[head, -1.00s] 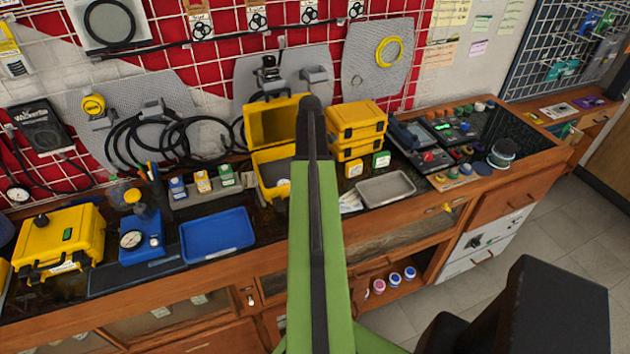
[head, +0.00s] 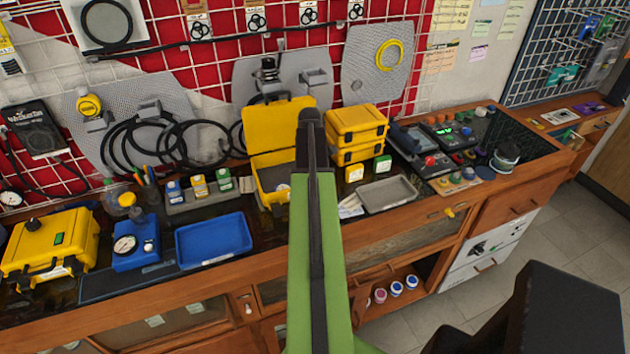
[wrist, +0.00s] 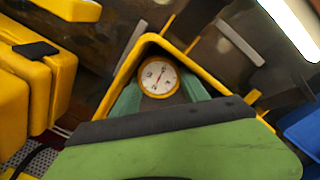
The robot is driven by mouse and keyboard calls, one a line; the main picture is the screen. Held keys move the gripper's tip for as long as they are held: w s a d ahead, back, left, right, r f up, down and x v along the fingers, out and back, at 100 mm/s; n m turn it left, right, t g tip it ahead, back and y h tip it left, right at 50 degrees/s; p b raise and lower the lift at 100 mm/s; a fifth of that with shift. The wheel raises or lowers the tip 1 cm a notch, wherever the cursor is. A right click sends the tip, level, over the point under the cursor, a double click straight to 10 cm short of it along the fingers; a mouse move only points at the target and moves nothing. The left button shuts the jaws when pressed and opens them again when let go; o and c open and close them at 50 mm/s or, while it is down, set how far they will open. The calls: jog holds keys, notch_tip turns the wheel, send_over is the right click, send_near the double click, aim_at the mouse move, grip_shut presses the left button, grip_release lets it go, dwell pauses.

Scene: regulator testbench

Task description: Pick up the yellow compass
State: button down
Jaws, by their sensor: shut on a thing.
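The yellow compass (wrist: 159,77), round with a white dial and a red needle, is between the green fingertips of my gripper (wrist: 159,91) in the wrist view. My gripper is shut on it. The yellow rim of a case (wrist: 121,80) frames the compass and fingers in that view. I cannot tell how high the compass is above the case floor. In the head view my green arm covers the gripper and the compass. The open yellow case (head: 275,130) stands just left of and behind the arm there.
Stacked yellow cases (head: 356,128) stand right of the open case. A grey tray (head: 388,194) lies in front of them. A blue tray (head: 213,241), a blue gauge unit (head: 136,245) and a closed yellow case (head: 50,246) are on the left. The wooden counter is crowded.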

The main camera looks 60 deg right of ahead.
jog(key=shift+r, duration=0.15)
notch_tip(320, 180, up, 5)
jog(key=p, duration=0.5)
jog(key=s+a+r+p, duration=0.1)
jog(key=s+r+p, duration=0.1)
jog(key=s, duration=0.1)
jog(key=s+a+r+p, duration=0.2)
jog(key=s, duration=0.2)
jog(key=s+a+r+p, duration=0.1)
jog(key=s+a+p, duration=0.1)
jog(key=s, duration=0.1)
jog(key=shift+s+r, duration=0.3)
jog(key=shift+r, duration=0.1)
